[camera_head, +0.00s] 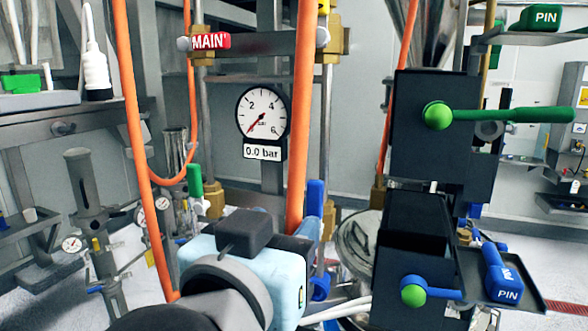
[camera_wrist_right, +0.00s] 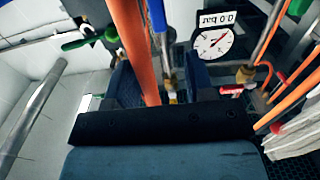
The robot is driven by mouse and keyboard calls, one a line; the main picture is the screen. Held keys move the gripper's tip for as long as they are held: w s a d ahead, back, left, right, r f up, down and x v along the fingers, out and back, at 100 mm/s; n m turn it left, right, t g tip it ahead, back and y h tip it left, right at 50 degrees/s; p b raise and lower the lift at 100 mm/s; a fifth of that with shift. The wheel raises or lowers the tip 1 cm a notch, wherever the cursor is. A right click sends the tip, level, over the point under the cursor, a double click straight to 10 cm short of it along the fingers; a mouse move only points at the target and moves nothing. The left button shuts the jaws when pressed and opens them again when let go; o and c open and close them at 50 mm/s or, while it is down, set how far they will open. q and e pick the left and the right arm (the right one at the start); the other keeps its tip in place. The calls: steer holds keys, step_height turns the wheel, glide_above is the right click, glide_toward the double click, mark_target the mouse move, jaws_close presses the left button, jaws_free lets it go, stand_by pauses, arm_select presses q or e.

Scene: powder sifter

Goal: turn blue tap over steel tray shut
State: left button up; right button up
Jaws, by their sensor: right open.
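A blue tap handle (camera_head: 315,198) stands upright beside an orange hose in the middle of the head view. The blue handle (camera_wrist_right: 157,15) also shows at the top of the right wrist view, above a thin pipe with a brass fitting. My right gripper (camera_wrist_right: 160,82) is open. Its dark fingers stand on either side of the orange hose and the thin pipe in that view; I cannot tell whether they touch. In the head view its light-blue body hides its fingers. I cannot make out a steel tray under this handle. My left gripper is not in view.
Orange hoses (camera_head: 133,130) hang near my right arm. A gauge (camera_head: 264,112) reads 0.0 bar. A green tap (camera_head: 195,180) stands left of the blue one. A dark box with a green lever (camera_head: 510,115) and a blue lever (camera_head: 440,294) stands right, beside a blue PIN-marked handle (camera_head: 502,275).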

mark_target(313, 188)
steer(key=p+x, duration=0.1)
steer(key=x, duration=0.3)
steer(key=p+x, duration=0.1)
steer(key=x, duration=0.3)
steer(key=r+p+x, duration=0.1)
steer(key=p+x, duration=0.1)
steer(key=x, duration=0.2)
steer(key=shift+s+d, duration=0.1)
steer(key=shift+d, duration=0.05)
steer(key=shift+w+d, duration=0.2)
steer(key=shift+w, duration=0.45)
steer(key=shift+c, duration=0.7)
jaws_close()
